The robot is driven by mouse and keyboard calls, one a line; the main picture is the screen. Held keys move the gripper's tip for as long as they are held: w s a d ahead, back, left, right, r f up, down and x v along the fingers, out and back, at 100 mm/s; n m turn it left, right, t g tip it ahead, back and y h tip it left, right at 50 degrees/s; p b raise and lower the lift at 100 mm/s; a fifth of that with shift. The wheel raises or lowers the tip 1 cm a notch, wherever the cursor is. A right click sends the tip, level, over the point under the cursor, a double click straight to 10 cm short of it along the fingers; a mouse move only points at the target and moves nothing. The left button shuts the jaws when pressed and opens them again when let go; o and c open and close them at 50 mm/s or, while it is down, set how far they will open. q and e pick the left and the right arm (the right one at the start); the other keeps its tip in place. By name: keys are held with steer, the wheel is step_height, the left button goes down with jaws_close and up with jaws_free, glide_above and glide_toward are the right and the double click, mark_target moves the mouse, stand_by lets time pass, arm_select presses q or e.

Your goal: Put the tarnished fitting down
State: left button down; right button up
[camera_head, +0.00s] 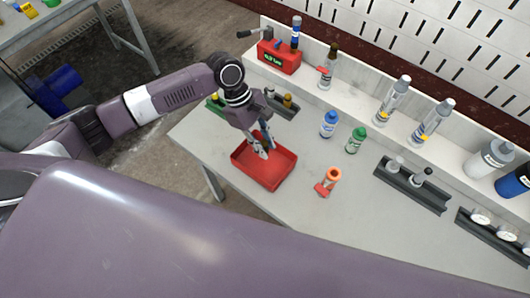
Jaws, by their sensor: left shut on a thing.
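My left gripper (263,150) points down over the red tray (283,181) on the grey workbench. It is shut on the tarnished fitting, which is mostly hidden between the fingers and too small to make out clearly. The fingertips are over the inside of the tray; I cannot tell whether the fitting touches its floor. My right gripper is not in view.
An orange-red stand (327,182) is right of the tray. Blue-capped (329,125) and green-capped (355,141) bottles stand behind it. Dark racks (410,188) hold small parts at the right. A red device (279,57) sits at the back. The bench front is clear.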

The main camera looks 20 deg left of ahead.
arm_select(q)
steer(key=shift+f, duration=0.7)
step_height(320, 180, down, 4)
steer(key=shift+s+r, duration=0.1)
steer(key=shift+r, duration=0.1)
steer(key=shift+f, duration=0.25)
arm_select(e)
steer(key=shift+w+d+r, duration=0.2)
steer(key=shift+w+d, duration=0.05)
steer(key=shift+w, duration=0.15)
arm_select(q)
steer(key=c, duration=1.7)
jaws_free()
steer(key=shift+f, duration=0.1)
steer(key=shift+c, duration=0.2)
steer(key=v, duration=1.2)
steer(key=shift+b, duration=0.4)
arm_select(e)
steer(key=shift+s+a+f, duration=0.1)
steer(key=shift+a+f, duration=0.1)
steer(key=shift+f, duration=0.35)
